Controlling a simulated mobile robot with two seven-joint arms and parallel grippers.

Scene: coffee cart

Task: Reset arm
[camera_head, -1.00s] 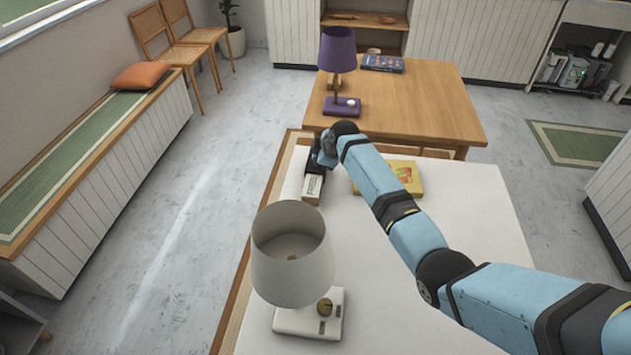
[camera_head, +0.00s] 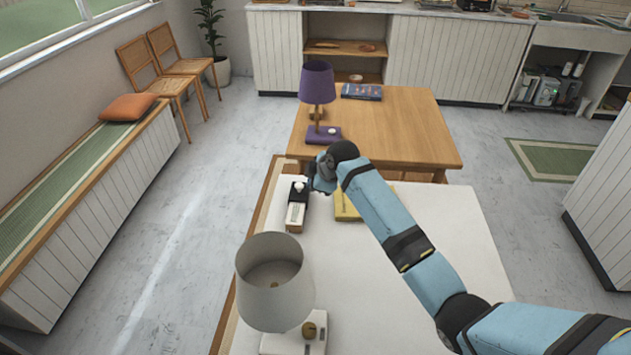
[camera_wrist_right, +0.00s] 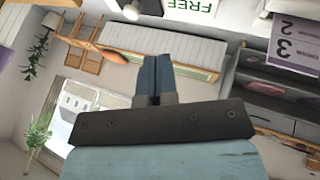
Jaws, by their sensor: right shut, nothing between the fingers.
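My right arm (camera_head: 405,250) comes in from the right and reaches over the white table (camera_head: 440,230). My right gripper (camera_wrist_right: 151,65) shows in the wrist view with its two blue fingers together and nothing between them. In the head view the arm's end is beside a small black-and-white device (camera_head: 297,205) at the table's left edge, and the fingers are largely hidden by the wrist. I cannot tell its exact height above the table. My left gripper is not in view.
A white lamp (camera_head: 276,287) stands near the table's front left. A yellow box (camera_head: 347,206) lies partly hidden under my arm. Behind is a wooden table (camera_head: 400,135) with a purple lamp (camera_head: 317,85) and a blue book (camera_head: 361,92). Floor to the left is clear.

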